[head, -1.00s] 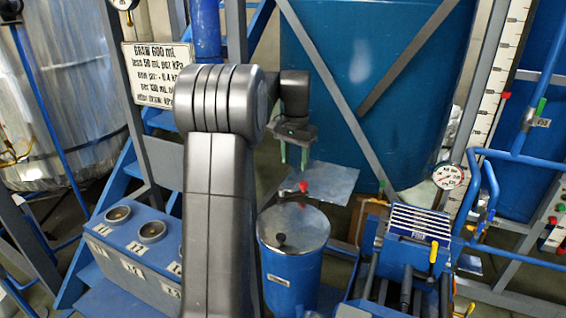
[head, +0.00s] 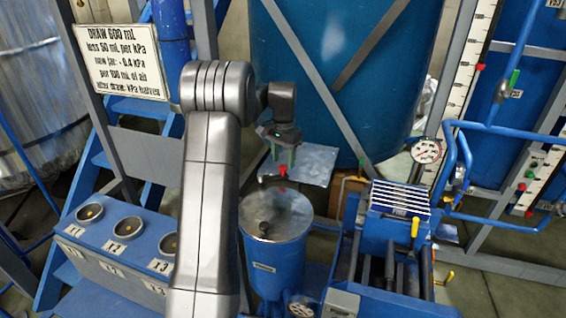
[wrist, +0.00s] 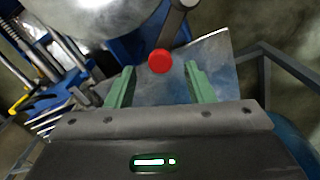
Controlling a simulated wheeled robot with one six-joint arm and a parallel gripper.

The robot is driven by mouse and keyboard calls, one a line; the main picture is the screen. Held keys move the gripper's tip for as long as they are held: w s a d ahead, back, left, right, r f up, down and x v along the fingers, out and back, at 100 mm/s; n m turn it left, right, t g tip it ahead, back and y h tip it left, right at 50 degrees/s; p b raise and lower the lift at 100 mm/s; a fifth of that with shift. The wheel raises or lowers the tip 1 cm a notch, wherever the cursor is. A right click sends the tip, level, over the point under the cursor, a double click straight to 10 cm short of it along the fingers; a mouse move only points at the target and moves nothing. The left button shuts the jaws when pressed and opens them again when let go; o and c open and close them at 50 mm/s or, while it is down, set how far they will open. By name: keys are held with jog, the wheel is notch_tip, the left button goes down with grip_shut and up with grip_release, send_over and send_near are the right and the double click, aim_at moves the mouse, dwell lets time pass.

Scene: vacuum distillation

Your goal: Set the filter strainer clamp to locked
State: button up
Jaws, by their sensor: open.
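A red ball knob (head: 282,170) on a short grey lever, seemingly the clamp handle, shows behind the lid of a blue canister (head: 278,262). The canister has a round metal lid (head: 285,208). My gripper (head: 283,163) is open, its green fingers pointing down at the knob. In the wrist view the red knob (wrist: 160,61) lies between the two fingertips of my gripper (wrist: 160,69), with a gap on both sides. The lever (wrist: 178,22) runs from the knob toward the top edge. I cannot tell whether the clamp is locked.
A flat metal plate (head: 315,163) lies behind the knob. A blue slatted unit with a yellow handle (head: 415,227) stands to the right. A blue box with round sockets (head: 105,243) is at left. A large blue tank (head: 400,60) stands behind.

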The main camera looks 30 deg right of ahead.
jog(key=shift+f, duration=1.35)
grip_shut()
